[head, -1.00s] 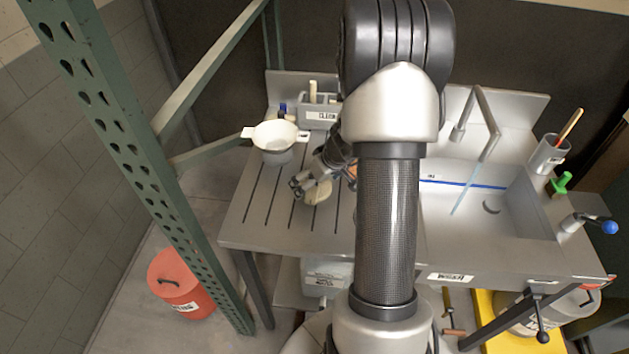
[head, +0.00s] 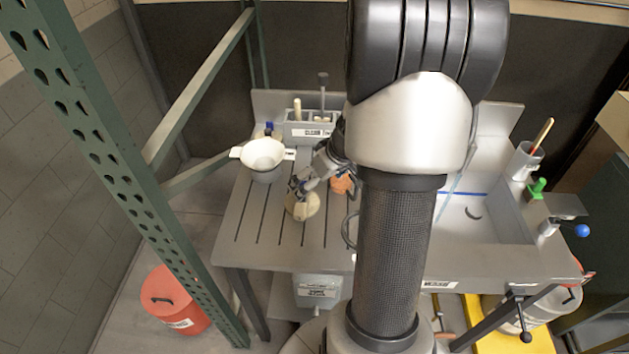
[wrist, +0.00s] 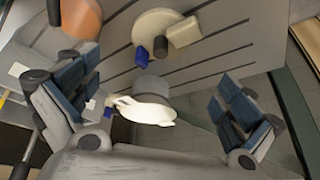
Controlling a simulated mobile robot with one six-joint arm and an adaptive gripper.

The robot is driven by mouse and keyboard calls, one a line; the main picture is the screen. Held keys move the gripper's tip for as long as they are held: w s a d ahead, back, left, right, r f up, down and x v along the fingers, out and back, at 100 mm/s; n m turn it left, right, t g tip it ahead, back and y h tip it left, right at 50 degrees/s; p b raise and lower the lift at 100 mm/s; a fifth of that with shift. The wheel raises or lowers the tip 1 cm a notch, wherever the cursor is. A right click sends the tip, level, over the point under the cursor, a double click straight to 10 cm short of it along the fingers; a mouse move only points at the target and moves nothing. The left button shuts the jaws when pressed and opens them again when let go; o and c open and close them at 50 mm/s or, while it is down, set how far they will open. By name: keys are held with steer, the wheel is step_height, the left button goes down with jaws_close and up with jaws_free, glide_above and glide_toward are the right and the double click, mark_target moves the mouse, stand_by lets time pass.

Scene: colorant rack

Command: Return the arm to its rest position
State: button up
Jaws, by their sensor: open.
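My gripper (head: 298,187) is open, with its fingers spread wide in the wrist view (wrist: 160,108). In the head view it hangs low over the slotted drainboard (head: 232,222), left of my large arm link. A round beige object (head: 303,207) lies just below the fingertips there. I cannot tell whether they touch. Nothing is seen held between the fingers. My arm is stretched forward over the sink bench, and its link hides part of the bench and sink.
A white funnel-like vessel (head: 264,154) stands left of my gripper. An orange item (head: 342,184) sits close to its right. A grey caddy (head: 308,131) stands behind. A green perforated post (head: 110,150) rises at left, and a red bin (head: 172,298) is on the floor.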

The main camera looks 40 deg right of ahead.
steer(key=shift+a, duration=0.1)
stand_by(0.3)
steer(key=s+a+r+n, duration=0.1)
steer(key=a+r, duration=0.6)
steer(key=a, duration=0.4)
steer(key=s+a+r+n, duration=0.1)
steer(key=a+r+n, duration=0.1)
steer(key=a+r, duration=0.75)
steer(key=s+a+m, duration=0.1)
steer(key=s+a, duration=0.6)
steer(key=s, duration=0.6)
steer(key=shift+a+r+m+g, duration=0.2)
steer(key=shift+m+g, duration=0.1)
steer(key=shift+m, duration=0.1)
